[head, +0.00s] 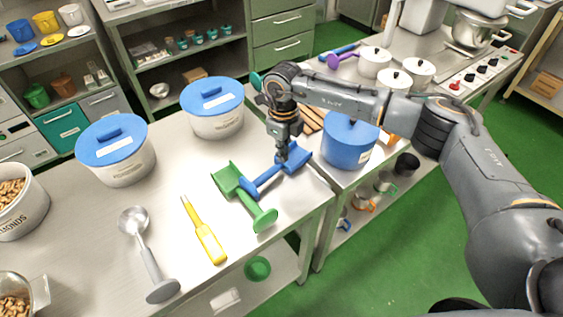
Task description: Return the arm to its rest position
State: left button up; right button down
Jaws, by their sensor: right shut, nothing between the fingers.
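My right arm (345,97) comes in from the right and reaches over the table (180,165). Its gripper (283,156) points down at the blue scoop (294,161) near the table's right side. The gripper is shut and empty. It covers part of the scoop, and I cannot tell whether its fingertips touch it. My left gripper is not in view.
A blue pot (350,145) stands close right of the gripper. Green floor (390,255) shows at right.

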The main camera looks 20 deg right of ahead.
notch_tip(320, 180, up, 2)
jog(key=shift+w, duration=0.1)
dwell(0.4)
